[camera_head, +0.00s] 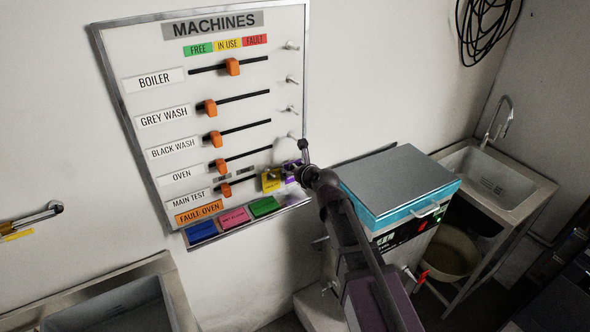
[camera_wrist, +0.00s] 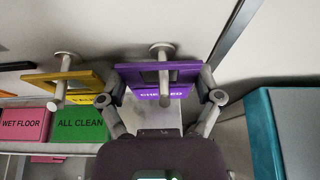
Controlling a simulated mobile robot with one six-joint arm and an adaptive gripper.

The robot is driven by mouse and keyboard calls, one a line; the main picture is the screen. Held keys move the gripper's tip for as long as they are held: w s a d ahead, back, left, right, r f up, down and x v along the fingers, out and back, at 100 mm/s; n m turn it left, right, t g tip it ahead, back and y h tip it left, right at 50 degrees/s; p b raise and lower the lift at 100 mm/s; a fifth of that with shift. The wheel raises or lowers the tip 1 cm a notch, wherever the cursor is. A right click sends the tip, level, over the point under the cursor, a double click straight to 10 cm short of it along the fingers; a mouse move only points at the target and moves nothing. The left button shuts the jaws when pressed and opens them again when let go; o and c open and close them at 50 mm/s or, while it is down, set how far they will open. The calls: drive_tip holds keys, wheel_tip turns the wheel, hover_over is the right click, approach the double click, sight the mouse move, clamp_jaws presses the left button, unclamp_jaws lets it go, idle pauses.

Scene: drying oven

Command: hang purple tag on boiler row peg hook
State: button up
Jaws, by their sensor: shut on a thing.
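The purple tag (camera_wrist: 128,76) is a square frame with an opening and a lettered strip along its lower edge. My gripper (camera_wrist: 168,97) is shut on it, one finger at each side. A pale peg (camera_wrist: 162,50) shows in the tag's opening; I cannot tell whether the tag rests on it. In the head view the purple tag (camera_head: 290,172) and my gripper (camera_head: 299,163) are at the lower right of the MACHINES board (camera_head: 140,112). The boiler row peg (camera_head: 292,45) at the top right is bare, well above my gripper.
A yellow tag (camera_head: 271,181) hangs left of the purple one, on its own peg (camera_wrist: 60,92). Other bare pegs (camera_head: 292,80) run down the board's right side. Blue (camera_head: 202,231), pink (camera_head: 234,218) and green (camera_head: 265,206) blocks line the bottom.

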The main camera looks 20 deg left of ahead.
drive_tip(key=shift+w+d, duration=0.1)
drive_tip(key=shift+f, duration=0.2)
drive_tip(key=o, duration=0.6)
drive_tip(key=shift+c, duration=0.2)
drive_tip(key=p+v, duration=0.5)
drive_tip(key=v, duration=0.8)
drive_tip(key=shift+d+r, duration=0.3)
drive_tip(key=shift+r, duration=0.1)
drive_tip(key=shift+d, duration=0.1)
idle(0.3)
